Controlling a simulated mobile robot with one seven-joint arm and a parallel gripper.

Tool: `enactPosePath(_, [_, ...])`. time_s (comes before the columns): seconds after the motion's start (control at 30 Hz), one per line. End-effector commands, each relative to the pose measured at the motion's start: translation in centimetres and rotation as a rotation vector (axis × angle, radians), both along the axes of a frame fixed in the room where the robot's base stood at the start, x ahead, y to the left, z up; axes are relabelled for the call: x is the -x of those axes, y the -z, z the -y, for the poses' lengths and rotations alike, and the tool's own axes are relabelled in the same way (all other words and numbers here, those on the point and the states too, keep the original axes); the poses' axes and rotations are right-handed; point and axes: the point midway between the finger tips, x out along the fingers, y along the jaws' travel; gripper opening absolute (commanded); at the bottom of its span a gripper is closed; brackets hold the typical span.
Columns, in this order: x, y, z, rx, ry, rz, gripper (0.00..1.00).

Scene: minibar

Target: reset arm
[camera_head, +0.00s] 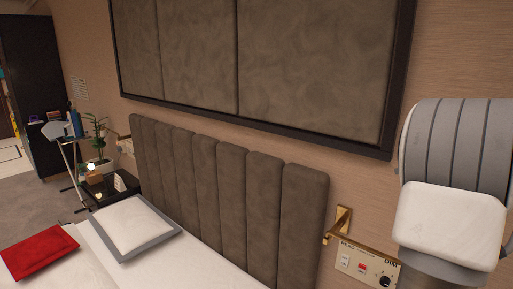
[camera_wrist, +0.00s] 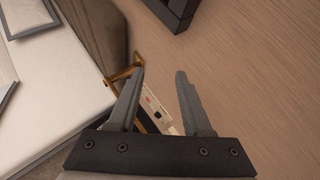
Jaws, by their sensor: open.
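My gripper (camera_wrist: 162,88) shows in the wrist view with its two grey fingers apart and nothing between them but the view behind. Beyond the fingers are the wall and part of a wall switch panel (camera_wrist: 152,107), with a brass bracket (camera_wrist: 121,75) by the left fingertip; whether they touch cannot be told. In the head view my arm fills the right side, and the gripper does not show there. The switch panel (camera_head: 366,266) sits low on the wall, left of my arm, with the brass bracket (camera_head: 343,226) just above it.
A bed with a red pillow (camera_head: 39,252) and a grey-edged white pillow (camera_head: 135,226) is at the lower left. Its padded headboard (camera_head: 230,190) stands along the wall under a large framed panel (camera_head: 250,60). A dark bedside table (camera_head: 104,191) and a plant (camera_head: 99,145) stand beyond.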

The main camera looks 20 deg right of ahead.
Motion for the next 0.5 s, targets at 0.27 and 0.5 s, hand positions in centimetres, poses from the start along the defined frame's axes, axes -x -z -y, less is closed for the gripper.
enactPosePath(0.27, [-4.4, -9.6, -8.0, -0.657, 0.552, 0.578, 0.49])
enactPosePath(0.5, [-1.7, -9.0, -16.5, -1.412, 1.039, 0.843, 0.49])
